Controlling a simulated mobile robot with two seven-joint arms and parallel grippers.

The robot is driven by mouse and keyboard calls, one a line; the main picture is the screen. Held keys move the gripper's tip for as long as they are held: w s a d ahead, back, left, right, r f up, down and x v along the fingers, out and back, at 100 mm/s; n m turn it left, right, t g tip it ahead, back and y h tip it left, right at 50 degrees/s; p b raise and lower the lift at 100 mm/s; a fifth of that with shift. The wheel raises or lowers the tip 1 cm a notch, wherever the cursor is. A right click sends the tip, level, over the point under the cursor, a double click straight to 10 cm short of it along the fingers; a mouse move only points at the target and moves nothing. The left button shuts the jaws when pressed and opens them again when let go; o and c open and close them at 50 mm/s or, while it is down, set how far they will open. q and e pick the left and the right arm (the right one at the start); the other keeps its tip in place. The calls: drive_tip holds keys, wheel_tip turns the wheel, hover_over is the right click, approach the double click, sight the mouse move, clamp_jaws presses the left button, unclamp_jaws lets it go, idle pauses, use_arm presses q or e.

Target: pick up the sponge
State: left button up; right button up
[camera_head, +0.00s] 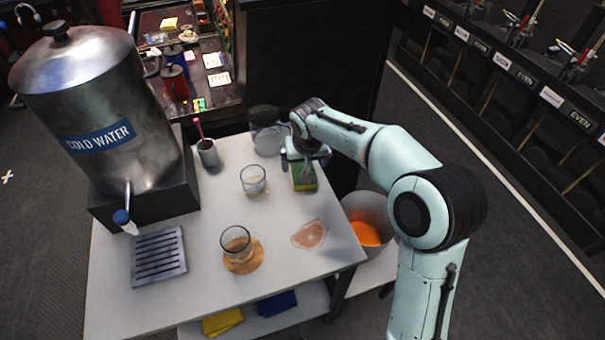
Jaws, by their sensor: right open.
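A green and yellow sponge (303,177) lies on the white table near its far right edge. My right gripper (304,160) is over the sponge, pointing down, with its jaws open. The wrist and hand partly hide the sponge's far end, and I cannot tell whether the fingers touch it. My left gripper is not in view.
On the white table (200,238) stand a cold water dispenser (95,110), a metal drip grate (159,256), a grey cup (208,153), a clear glass (253,180) and another glass (236,243) on a round coaster. A pinkish puddle (309,235) lies at the right. A bucket (370,212) stands beside the table.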

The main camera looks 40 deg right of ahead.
sight(296, 169)
drive_tip(key=shift+x, duration=3.05)
drive_tip(key=shift+w+f, duration=0.1)
drive_tip(key=shift+f, duration=0.15)
drive_tip(key=shift+c, duration=0.3)
drive_tip(key=c, duration=1)
